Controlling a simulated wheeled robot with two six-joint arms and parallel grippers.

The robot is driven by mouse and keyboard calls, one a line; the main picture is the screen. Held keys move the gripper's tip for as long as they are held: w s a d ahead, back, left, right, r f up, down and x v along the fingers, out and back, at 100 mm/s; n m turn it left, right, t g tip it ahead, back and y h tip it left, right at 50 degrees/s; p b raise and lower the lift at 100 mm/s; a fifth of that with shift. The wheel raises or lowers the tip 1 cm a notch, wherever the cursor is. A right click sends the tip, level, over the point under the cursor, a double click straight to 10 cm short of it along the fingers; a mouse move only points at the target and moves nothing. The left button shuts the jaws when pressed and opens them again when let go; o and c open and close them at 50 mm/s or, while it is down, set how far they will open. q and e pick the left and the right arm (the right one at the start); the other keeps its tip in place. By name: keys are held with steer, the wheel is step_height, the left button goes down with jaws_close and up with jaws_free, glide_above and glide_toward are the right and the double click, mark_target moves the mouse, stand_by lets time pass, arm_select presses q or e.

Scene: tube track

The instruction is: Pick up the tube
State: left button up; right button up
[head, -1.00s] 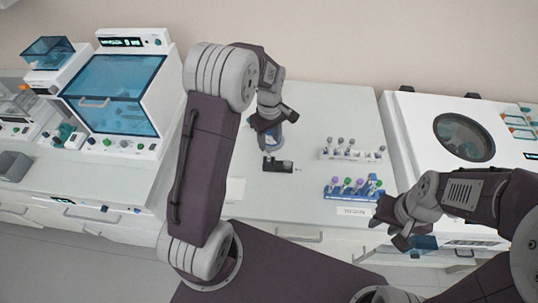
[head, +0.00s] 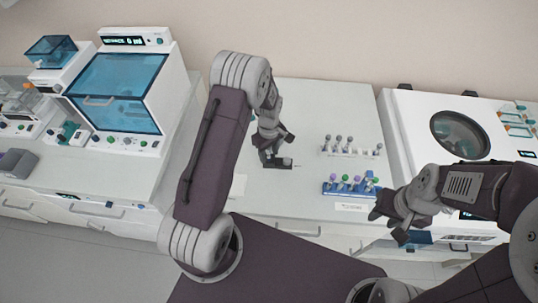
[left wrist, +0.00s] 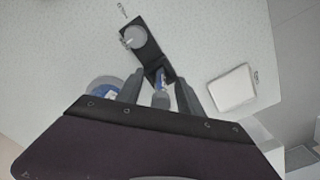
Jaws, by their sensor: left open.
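My left gripper (head: 272,152) is low over the bench, right by a small black holder (head: 284,164). In the left wrist view, its open fingers (left wrist: 158,98) are on either side of a small tube (left wrist: 161,86) with a blue mark and a grey end. The tube is at the near end of the black holder (left wrist: 152,52), which has a round grey disc on it. Whether the fingers touch the tube, I cannot tell. In the head view the tube is hidden by the gripper. My right gripper (head: 388,222) appears open and empty in front of the bench's right part.
A blue rack (head: 348,189) with several coloured-cap tubes and a white rack (head: 350,152) stand to the right. A white machine with a round window (head: 462,135) stands beyond. A blue-windowed machine (head: 118,90) is on the left. A white block (left wrist: 232,88) lies right of the fingers.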

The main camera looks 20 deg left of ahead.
arm_select(q)
steer(key=shift+s, duration=0.1)
jaws_close()
steer(key=shift+r, duration=0.1)
steer(key=shift+r, duration=0.25)
steer(key=r+b, duration=0.1)
steer(key=r, duration=0.1)
steer(key=d+r, duration=0.1)
steer(key=r, duration=0.1)
steer(key=shift+d+b, duration=0.15)
steer(key=shift+b, duration=0.25)
steer(key=s+d+r+b, duration=0.1)
steer(key=d+r+b, duration=0.1)
steer(key=d+r, duration=0.4)
steer(key=d, duration=0.4)
steer(key=shift+s+d+r, duration=0.15)
steer(key=shift+r, duration=0.05)
